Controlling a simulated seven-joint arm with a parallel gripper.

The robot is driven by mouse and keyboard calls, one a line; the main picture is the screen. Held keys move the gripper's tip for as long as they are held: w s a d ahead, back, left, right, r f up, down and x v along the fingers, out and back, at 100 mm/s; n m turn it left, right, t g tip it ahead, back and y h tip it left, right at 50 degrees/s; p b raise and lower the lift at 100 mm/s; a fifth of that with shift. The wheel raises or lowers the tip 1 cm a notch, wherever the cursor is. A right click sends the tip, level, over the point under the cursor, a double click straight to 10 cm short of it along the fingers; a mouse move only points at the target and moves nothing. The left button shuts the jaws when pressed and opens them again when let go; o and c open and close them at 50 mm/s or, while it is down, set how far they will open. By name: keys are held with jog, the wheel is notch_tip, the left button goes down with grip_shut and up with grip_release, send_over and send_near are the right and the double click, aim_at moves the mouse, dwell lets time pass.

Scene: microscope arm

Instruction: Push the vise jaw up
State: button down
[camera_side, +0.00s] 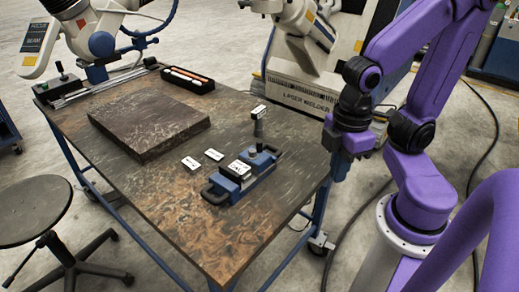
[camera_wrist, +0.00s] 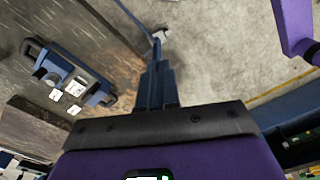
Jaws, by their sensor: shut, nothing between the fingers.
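The blue vise (camera_side: 244,180) lies on the table in the side view, with a black handle at its near left end and a black knob on top. A white-labelled block sits on its middle. Which part is the movable jaw is not clear at this size. The vise (camera_wrist: 92,94) also shows at the left of the wrist view. My gripper (camera_side: 338,174) is shut and empty, pointing down, to the right of the vise and clear of it, near the table's right edge. In the wrist view my gripper's fingers (camera_wrist: 157,68) are together, apart from the vise.
Small white labels (camera_side: 190,163) lie left of the vise, and a short post with a white tag (camera_side: 258,118) stands behind it. A dark slab (camera_side: 148,124) and a black tray (camera_side: 187,80) are farther back on the table (camera_side: 215,235). The near table area is clear.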

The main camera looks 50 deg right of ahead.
jog(key=w+m+g, duration=0.1)
jog(key=w+m, duration=0.7)
jog(key=w, duration=0.3)
jog(key=m+y, duration=0.3)
jog(key=m, duration=1.2)
send_over(255, 155)
jog(key=s+d, duration=0.2)
jog(key=d, duration=0.1)
notch_tip(255, 155, down, 4)
jog(key=f, duration=0.1)
jog(key=w+d+f+m+t+y, duration=0.1)
jog(key=w+d+f+m, duration=0.1)
jog(key=d+m, duration=0.3)
jog(key=w+d+f+m, duration=0.1)
jog(key=d+f+m, duration=0.1)
jog(key=d, duration=0.5)
jog(key=x, duration=0.9)
jog(key=shift+a, duration=0.15)
jog(key=a, duration=0.3)
jog(key=shift+f, duration=0.1)
jog(key=shift+a, duration=0.55)
